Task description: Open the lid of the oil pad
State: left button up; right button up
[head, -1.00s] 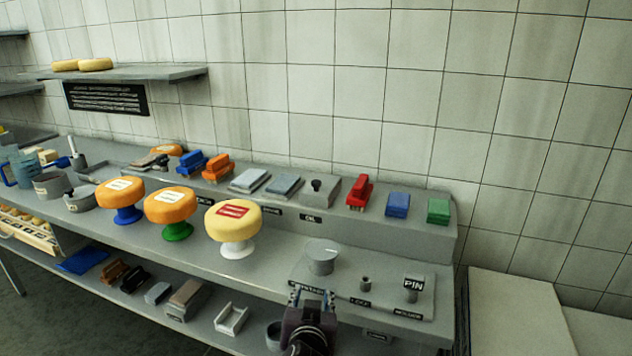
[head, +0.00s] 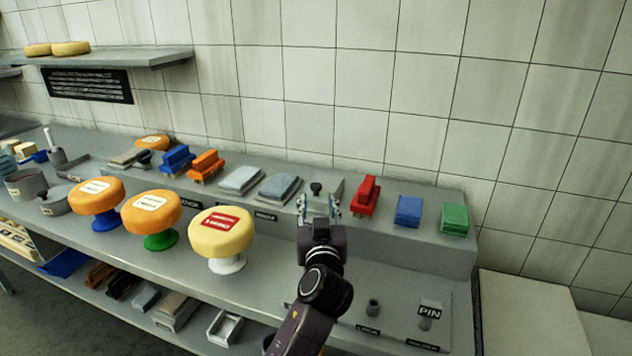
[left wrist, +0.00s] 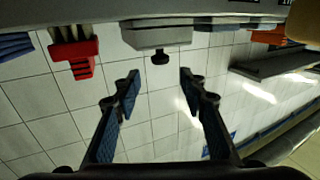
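The oil pad is a grey box with a small black knob (head: 316,188) on its lid, on the raised back ledge in the head view. Its lid is closed. My left gripper (head: 319,207) is just in front of it, fingers spread to either side of the knob in the picture, and hides much of the box. In the left wrist view, upside down, the oil pad (left wrist: 148,38) and its knob lie beyond the open fingertips (left wrist: 160,80). The fingers hold nothing and appear apart from the knob. My right gripper is not in view.
A red stamp-like block (head: 365,196) stands close right of the oil pad, and a grey-blue pad (head: 279,187) lies to its left. Blue (head: 408,210) and green (head: 455,219) pads are further right. A yellow cheese wheel (head: 221,232) on a white stand is front left.

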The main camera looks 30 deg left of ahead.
aim_at(316, 185)
pick_arm(q)
jog(key=x, duration=0.4)
jog(key=shift+r+p, duration=0.1)
jog(key=shift+p, duration=0.25)
jog(key=x, duration=0.4)
jog(key=shift+w+a+p, duration=0.15)
jog(key=shift+p, duration=0.15)
jog(key=shift+w+a, duration=0.1)
jog(key=shift+w, duration=0.05)
jog(key=shift+w+a+f, duration=0.1)
jog(key=shift+f, duration=0.15)
jog(key=c, duration=0.3)
grip_shut()
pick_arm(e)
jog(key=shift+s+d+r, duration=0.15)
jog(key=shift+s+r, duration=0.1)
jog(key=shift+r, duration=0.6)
